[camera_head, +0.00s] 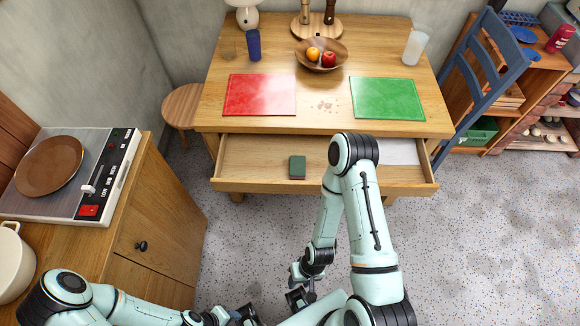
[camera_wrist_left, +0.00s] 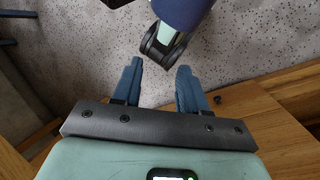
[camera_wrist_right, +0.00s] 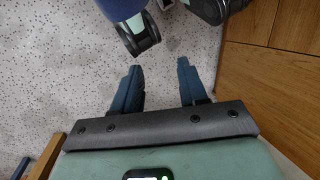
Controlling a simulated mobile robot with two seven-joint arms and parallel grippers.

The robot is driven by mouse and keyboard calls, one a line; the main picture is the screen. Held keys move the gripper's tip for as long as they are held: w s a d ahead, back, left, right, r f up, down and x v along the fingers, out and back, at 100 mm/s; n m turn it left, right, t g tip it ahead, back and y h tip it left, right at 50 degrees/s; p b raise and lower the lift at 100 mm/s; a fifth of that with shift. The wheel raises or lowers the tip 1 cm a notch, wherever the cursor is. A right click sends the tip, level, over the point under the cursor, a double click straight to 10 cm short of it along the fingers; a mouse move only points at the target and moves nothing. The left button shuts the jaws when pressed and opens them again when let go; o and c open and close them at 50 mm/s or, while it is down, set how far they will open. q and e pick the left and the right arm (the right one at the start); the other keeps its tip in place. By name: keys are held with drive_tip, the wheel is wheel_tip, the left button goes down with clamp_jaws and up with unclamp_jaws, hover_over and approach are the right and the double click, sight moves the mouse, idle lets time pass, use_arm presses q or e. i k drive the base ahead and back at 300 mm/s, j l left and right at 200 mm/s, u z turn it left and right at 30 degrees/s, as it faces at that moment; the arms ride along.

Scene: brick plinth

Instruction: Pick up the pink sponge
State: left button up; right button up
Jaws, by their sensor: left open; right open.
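A small block with a dark green top (camera_head: 297,165) lies in the open drawer, left of its middle. A thin brownish-pink edge shows along its front, so it may be the pink sponge with its green side up. No wholly pink sponge shows. My right gripper (camera_head: 300,297) is low over the floor, in front of the drawer and well apart from the block. In the right wrist view its fingers (camera_wrist_right: 159,72) are apart with nothing between them. My left gripper is at the bottom edge of the head view; in the left wrist view its fingers (camera_wrist_left: 156,68) are apart and empty.
The drawer (camera_head: 245,160) is pulled out under the wooden table (camera_head: 325,85). Red (camera_head: 260,95) and green (camera_head: 387,98) mats and a fruit bowl (camera_head: 308,56) are on top. A cabinet (camera_head: 150,225) with a record player stands left, a blue chair (camera_head: 482,75) right.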

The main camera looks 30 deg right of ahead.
sight(297, 169)
drive_tip(key=z, duration=0.4)
drive_tip(key=j+z, duration=0.15)
drive_tip(key=z, duration=0.3)
drive_tip(key=j+z, duration=0.1)
drive_tip(key=z, duration=0.3)
